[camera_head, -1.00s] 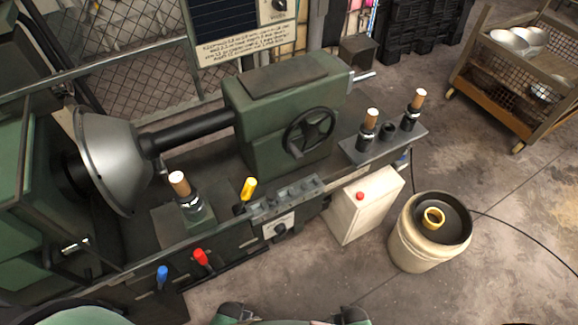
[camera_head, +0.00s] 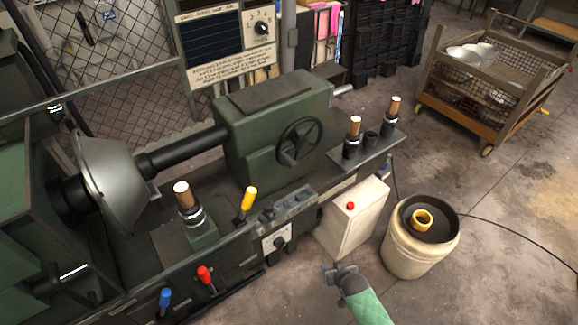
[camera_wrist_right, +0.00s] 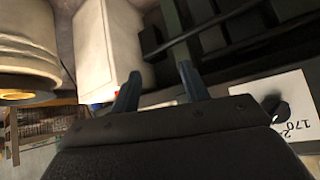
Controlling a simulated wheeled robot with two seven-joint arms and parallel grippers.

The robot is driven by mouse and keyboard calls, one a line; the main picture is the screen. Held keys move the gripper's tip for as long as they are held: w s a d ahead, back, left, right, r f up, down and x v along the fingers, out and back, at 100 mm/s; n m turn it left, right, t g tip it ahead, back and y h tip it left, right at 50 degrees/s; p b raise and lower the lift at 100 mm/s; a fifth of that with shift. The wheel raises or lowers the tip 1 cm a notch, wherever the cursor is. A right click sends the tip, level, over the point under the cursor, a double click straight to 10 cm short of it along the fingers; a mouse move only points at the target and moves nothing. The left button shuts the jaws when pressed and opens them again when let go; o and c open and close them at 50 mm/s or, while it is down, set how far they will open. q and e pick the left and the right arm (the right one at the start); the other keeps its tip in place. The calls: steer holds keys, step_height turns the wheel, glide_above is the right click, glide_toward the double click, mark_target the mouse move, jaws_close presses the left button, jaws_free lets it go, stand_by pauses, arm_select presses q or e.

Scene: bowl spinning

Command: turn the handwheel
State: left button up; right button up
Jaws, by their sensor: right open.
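The black handwheel (camera_head: 299,141) with its spokes and a small handle is on the front of the green tailstock (camera_head: 262,134) in the head view. My right gripper (camera_head: 338,268) is at the bottom middle, in front of the lathe bed and well below the handwheel, apart from it. In the right wrist view its two fingers (camera_wrist_right: 158,88) are spread with nothing between them. The handwheel does not show in the wrist view. My left gripper is not in view.
A white box with a red button (camera_head: 350,206) and a cream bucket (camera_head: 417,250) stand right of my right gripper. Levers, including a yellow one (camera_head: 249,198), and wooden-handled tools (camera_head: 354,127) rise from the lathe. A cart (camera_head: 490,90) stands at the back right.

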steer(key=w+a+r+t+y+b, duration=0.1)
steer(key=w+a+r+t+y, duration=0.15)
steer(key=w+r, duration=0.65)
arm_select(q)
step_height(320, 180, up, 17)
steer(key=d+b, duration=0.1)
steer(key=b, duration=0.3)
arm_select(e)
steer(key=n+t+y, duration=0.3)
steer(key=t+y, duration=0.1)
steer(key=y, duration=0.2)
glide_toward(290, 161)
steer(key=x, duration=0.3)
steer(key=shift+w+f+h+p, duration=0.2)
steer(key=shift+f+h+p, duration=0.05)
steer(key=shift+p, duration=0.1)
steer(key=p+x, duration=0.2)
steer(key=x, duration=0.4)
steer(key=shift+w+a+f, duration=0.15)
steer(key=shift+w, duration=0.1)
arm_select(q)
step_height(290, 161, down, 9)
arm_select(e)
steer(key=shift+w+a+f, duration=0.1)
steer(key=shift+w+a, duration=0.15)
steer(key=shift+w, duration=0.1)
jaws_close()
